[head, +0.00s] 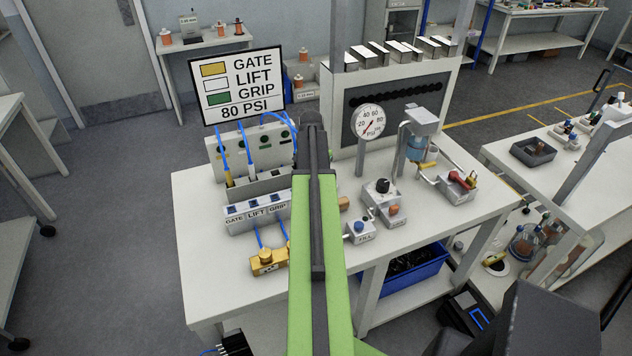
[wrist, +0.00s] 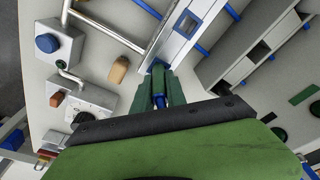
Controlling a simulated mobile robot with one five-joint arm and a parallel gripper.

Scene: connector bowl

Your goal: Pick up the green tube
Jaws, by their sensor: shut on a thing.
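My gripper (wrist: 159,98) shows in the wrist view with its two dark green fingers shut on a narrow piece. The part between the fingers looks blue, like the tubing; I take it for the green tube (wrist: 158,82), but its green end cannot be told from the fingers. In the head view my arm hides the gripper's tips and the held piece. The yellow-ended tube (head: 229,178) and the white-ended tube (head: 252,168) stand in the grey rack, left of my arm. A third blue tube (head: 275,114) arcs from the back panel towards my arm.
The labelled block with GATE, LIFT and GRIP (head: 249,217) stands in front of the rack. A brass fitting (head: 268,262) is nearer. A sign (head: 238,85) rises behind. A wooden block (wrist: 118,70), a blue-knobbed box (head: 358,230) and a pressure gauge (head: 367,122) stand to the right.

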